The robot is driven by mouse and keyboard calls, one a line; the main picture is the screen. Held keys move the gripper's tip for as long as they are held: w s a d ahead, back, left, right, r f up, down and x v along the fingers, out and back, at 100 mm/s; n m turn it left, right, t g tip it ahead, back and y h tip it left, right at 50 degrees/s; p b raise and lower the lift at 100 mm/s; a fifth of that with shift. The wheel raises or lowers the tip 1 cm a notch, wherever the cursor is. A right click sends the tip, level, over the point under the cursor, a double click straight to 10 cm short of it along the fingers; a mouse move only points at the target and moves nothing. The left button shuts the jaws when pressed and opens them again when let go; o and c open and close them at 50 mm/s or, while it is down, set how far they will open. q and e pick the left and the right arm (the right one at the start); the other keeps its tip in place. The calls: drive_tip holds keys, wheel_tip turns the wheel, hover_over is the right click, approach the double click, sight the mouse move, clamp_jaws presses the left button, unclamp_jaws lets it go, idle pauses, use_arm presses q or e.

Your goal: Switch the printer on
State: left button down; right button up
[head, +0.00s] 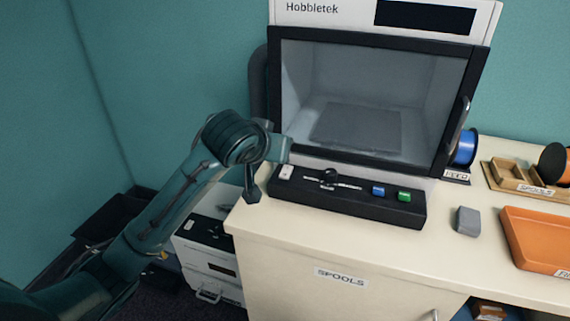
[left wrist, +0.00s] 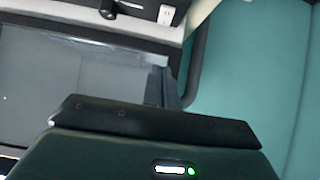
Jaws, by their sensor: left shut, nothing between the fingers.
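The printer (head: 395,42) is a large white and black machine labelled Hobbletek, with a dark display (head: 424,16) and a glass-fronted chamber. Its black control panel (head: 350,203) bears a small white switch (head: 287,172) at the left end, a black lever (head: 329,177), a blue button (head: 378,190) and a green button (head: 404,196). The white switch also shows at the top of the left wrist view (left wrist: 166,14). My left gripper (head: 281,149) is shut and empty, just above and left of the switch, apart from it as far as I can tell. My right gripper is out of view.
The cream cabinet top (head: 300,238) carries a grey block (head: 467,221), an orange tray (head: 540,240), a wooden tray (head: 510,172) and a blue spool (head: 464,148). A smaller white machine (head: 212,268) stands low at left. The counter before the panel is clear.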

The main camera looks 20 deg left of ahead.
use_arm(q)
hover_over(285, 173)
drive_tip(key=s, duration=0.1)
drive_tip(key=f, duration=0.5)
drive_tip(key=shift+s+f, duration=0.2)
drive_tip(key=shift+f, duration=0.05)
drive_tip(key=f, duration=0.1)
drive_tip(key=w+f, duration=0.1)
drive_tip(key=f, duration=0.1)
drive_tip(key=shift+f, duration=0.2)
drive_tip(key=shift+w+f, duration=0.1)
drive_tip(key=shift+f, duration=0.5)
